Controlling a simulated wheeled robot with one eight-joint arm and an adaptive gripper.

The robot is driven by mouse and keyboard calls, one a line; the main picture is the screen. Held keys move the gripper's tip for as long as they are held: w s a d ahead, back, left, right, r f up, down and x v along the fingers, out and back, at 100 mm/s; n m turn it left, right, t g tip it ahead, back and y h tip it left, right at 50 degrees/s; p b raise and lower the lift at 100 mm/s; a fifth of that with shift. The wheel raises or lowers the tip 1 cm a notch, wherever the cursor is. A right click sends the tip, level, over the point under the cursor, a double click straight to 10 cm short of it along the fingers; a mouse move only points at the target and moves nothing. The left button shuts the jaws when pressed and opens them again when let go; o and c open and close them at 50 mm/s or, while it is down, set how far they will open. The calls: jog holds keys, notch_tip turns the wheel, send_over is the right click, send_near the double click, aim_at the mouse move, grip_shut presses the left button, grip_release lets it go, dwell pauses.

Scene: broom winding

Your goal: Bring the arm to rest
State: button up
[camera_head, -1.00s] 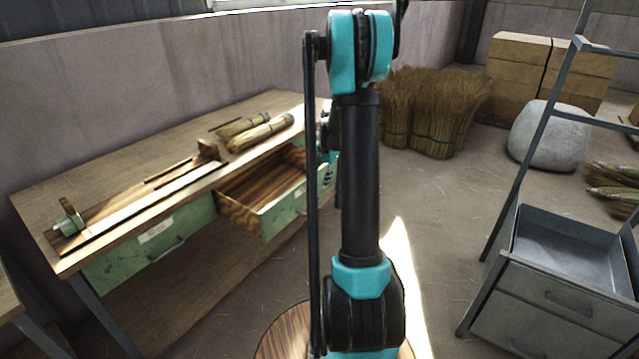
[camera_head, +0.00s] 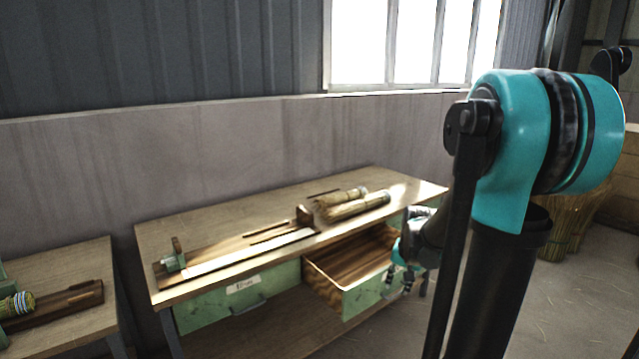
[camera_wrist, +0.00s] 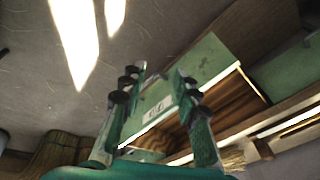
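My gripper (camera_head: 404,278) is in front of the right end of the open drawer in the head view. In the wrist view its two fingers (camera_wrist: 158,86) are spread apart, with nothing held between them. The green drawer front with a pale label (camera_wrist: 158,108) shows beyond and between the fingers; I cannot tell whether they touch it. My arm rises large at the right of the head view and hides part of the scene behind it.
The wooden workbench (camera_head: 215,221) carries a winding jig (camera_head: 240,258) and straw bundles (camera_head: 355,207). Its right drawer (camera_head: 340,268) is pulled out; the left drawer (camera_head: 235,297) is shut. Another bench (camera_head: 70,262) stands at left. Floor is open at right.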

jog(key=s+a+f+n, duration=0.1)
jog(key=s+a+n, duration=0.1)
jog(key=s, duration=0.6)
jog(key=s+a+f+n+t, duration=0.1)
jog(key=s+a+f+n, duration=0.1)
jog(key=s, duration=0.6)
jog(key=shift+s+a+n, duration=0.15)
jog(key=shift+s+n, duration=0.05)
jog(key=shift+n, duration=0.4)
